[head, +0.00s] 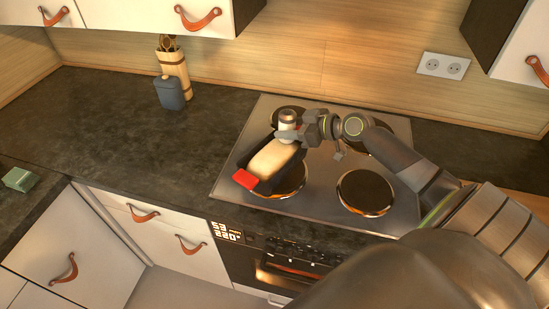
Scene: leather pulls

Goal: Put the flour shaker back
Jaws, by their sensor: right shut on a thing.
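The flour shaker (288,119) is a small pale cylinder with a greyish top. My right gripper (291,133) is shut on it and holds it at the far end of a dark loaf pan (246,160). The pan holds a pale loaf of dough (272,159) and has a red piece at its near left end. The gripper hides part of the shaker. I cannot tell whether the shaker touches the pan. My left gripper is not in view.
The pan is on a steel cooktop (229,178) with several dark burners. A blue-grey bottle (171,93) and a wooden utensil holder (175,67) stand at the back left. A green block (19,179) lies at the far left. The dark counter (110,130) between is clear.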

